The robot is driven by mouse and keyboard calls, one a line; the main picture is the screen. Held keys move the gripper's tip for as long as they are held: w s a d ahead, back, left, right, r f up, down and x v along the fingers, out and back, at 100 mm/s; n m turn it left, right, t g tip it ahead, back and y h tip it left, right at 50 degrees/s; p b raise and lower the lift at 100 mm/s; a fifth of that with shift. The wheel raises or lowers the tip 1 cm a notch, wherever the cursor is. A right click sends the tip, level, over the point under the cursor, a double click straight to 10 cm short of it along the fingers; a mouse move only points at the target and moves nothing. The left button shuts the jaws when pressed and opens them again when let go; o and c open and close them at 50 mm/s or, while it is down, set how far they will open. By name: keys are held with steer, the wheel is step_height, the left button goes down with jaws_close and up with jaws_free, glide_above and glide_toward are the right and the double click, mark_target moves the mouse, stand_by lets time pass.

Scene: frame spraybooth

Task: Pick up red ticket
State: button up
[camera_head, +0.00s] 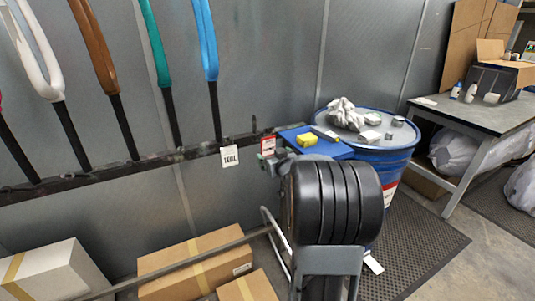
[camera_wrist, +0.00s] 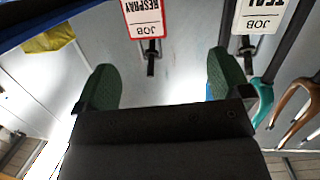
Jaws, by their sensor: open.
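The red ticket (camera_head: 268,143), a white tag with a red border, hangs at the right end of the dark rail in the head view. In the wrist view the red ticket (camera_wrist: 143,18) appears upside down at the top edge, reading JOB RESPRAY, with a dark hook or clip at its end. My gripper (camera_wrist: 162,82) is open and empty, its two green-padded fingers spread wide. The ticket lies beyond the fingertips, roughly in line with the gap between them, and is apart from them. In the head view my arm hides most of the gripper.
A white ticket (camera_head: 229,156) hangs left on the rail (camera_head: 150,160); the wrist view shows this white ticket (camera_wrist: 262,14) at right. Coloured frame parts hang left; boxes lie below.

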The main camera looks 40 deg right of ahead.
mark_target(269, 145)
steer(key=w+d, duration=0.2)
steer(key=w, duration=0.2)
steer(key=w+d+f+t+y+p, duration=0.1)
steer(key=w, duration=0.4)
steer(key=w+d+f+t, duration=0.1)
steer(key=w+d, duration=0.1)
steer(key=w, duration=0.2)
steer(key=shift+w+d+f+n+y, duration=0.2)
steer(key=shift+d+n+y, duration=0.1)
steer(key=shift+d, duration=0.05)
steer(key=shift+c, duration=0.4)
steer(key=c, duration=0.9)
